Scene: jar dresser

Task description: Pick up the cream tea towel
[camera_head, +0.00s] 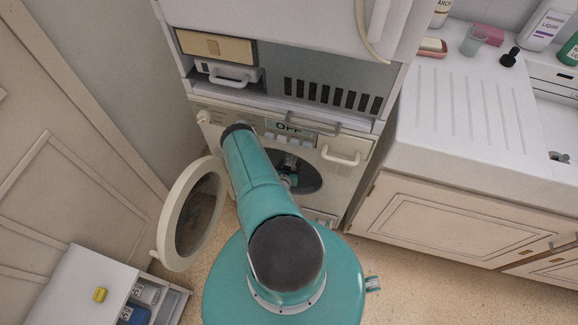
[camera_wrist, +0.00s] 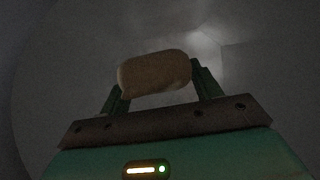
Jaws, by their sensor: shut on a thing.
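The cream tea towel (camera_wrist: 153,70) looks like a rolled, rounded bundle in the wrist view, dim and brownish in the low light. My gripper (camera_wrist: 159,86) has one finger at each end of it and is shut on it. Around them is a dark grey, curved interior. In the head view my arm reaches into the round opening of the washing machine (camera_head: 353,184). My gripper (camera_head: 289,164) is only partly visible there, and the towel cannot be made out.
The machine's round door (camera_head: 168,222) stands open left of my arm. A small white drawer unit (camera_head: 88,280) with a yellow object is at lower left. A counter (camera_head: 455,105) with bottles and a cup is at right.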

